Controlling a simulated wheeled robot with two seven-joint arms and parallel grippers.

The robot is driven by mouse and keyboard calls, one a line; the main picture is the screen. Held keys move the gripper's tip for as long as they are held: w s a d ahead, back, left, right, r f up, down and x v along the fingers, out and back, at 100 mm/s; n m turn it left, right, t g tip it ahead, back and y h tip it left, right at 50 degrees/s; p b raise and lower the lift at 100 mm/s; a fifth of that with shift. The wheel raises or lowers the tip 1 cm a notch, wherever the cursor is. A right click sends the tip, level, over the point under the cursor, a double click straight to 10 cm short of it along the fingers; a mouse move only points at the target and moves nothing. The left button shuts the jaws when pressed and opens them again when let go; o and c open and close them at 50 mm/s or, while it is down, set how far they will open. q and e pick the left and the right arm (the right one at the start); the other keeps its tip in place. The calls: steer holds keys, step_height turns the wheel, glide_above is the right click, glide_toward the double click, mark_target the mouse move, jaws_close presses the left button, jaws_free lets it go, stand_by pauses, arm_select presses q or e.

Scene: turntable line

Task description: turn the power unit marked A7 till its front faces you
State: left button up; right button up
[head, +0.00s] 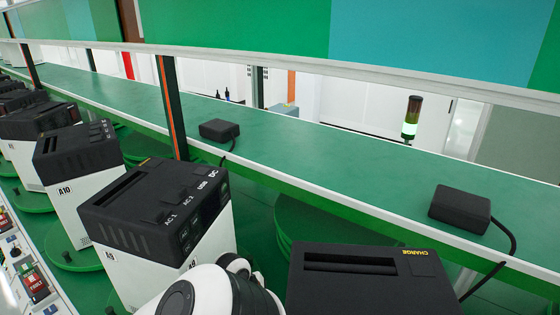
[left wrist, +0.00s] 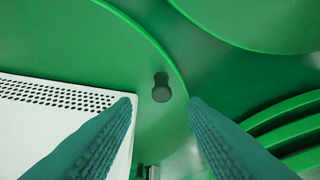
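A black-topped power unit (head: 365,285) stands at the bottom right of the head view, with a handle slot and the word CHARGE on top. Its sides are cut off, so no A7 mark is readable. In the left wrist view, a white perforated wall (left wrist: 60,97) of a unit stands on a green turntable (left wrist: 150,45). A dark peg (left wrist: 161,88) stands near the turntable's rim. My left gripper (left wrist: 161,108) is open, with the peg showing between and beyond its fingertips. I cannot tell whether they touch it. My right gripper is out of view.
Other units stand in a row at left, including A10 (head: 75,190) and one with AC and USB labels (head: 155,200). A green shelf (head: 330,160) runs behind, bearing black boxes (head: 460,208) with cables. My white arm covers the bottom middle.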

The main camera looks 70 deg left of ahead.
arm_select(q)
steer(key=x, duration=0.7)
steer(key=shift+w+f, duration=0.1)
steer(key=shift+w, duration=0.05)
jaws_close()
steer(key=shift+a, duration=0.1)
